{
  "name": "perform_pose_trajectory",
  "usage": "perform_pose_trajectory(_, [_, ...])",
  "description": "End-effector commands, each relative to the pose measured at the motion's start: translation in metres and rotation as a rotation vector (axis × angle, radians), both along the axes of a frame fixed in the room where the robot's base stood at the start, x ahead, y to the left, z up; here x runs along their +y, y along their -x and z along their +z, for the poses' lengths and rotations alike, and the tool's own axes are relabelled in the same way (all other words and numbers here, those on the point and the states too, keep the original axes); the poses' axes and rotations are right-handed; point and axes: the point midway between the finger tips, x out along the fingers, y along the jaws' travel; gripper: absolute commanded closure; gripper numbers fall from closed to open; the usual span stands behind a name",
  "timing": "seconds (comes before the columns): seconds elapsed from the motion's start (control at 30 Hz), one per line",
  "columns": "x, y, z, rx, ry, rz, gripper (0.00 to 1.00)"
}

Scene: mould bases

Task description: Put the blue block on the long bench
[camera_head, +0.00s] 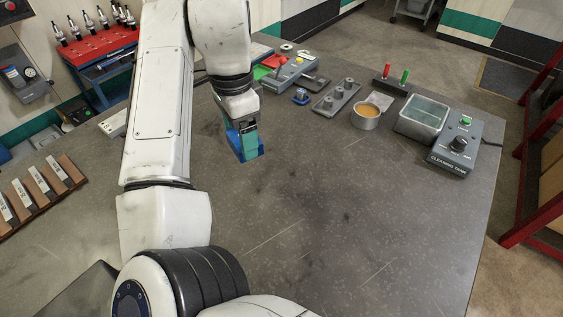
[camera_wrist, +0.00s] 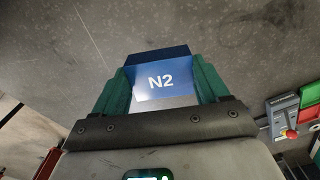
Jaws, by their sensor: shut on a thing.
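The blue block (camera_wrist: 160,80) carries a white "N2" label in the wrist view. My gripper (camera_wrist: 160,88) is shut on it, with a green finger against each side. In the head view, my gripper (camera_head: 243,138) is over the grey speckled worktop (camera_head: 330,220), pointing down. The block (camera_head: 252,156) shows there as blue at the fingers, partly hidden by them. I cannot tell whether it touches the worktop. I cannot tell whether this worktop is the long bench, as none is labelled.
A cleaning tank unit (camera_head: 452,148), metal basin (camera_head: 421,118), orange-filled cup (camera_head: 366,117) and grey plate with knobs (camera_head: 337,95) stand along the back right. Brown racks (camera_head: 42,188) lie at left. A red frame (camera_head: 535,215) stands beyond the right edge. The worktop's front middle is clear.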

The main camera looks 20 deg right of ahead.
Motion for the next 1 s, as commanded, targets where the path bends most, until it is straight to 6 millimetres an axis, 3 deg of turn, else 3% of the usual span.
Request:
perform_pose_trajectory(0.33, [-0.08, 0.006, -0.033, 0.001, 0.003, -0.007, 0.67])
perform_pose_trajectory(0.4, [-0.089, 0.007, -0.048, 0.002, 0.005, -0.004, 0.67])
perform_pose_trajectory(0.9, [-0.128, 0.01, -0.094, 0.003, 0.001, -0.003, 0.67])
perform_pose_trajectory(1.0, [-0.125, 0.01, -0.108, 0.003, 0.001, 0.001, 0.67])
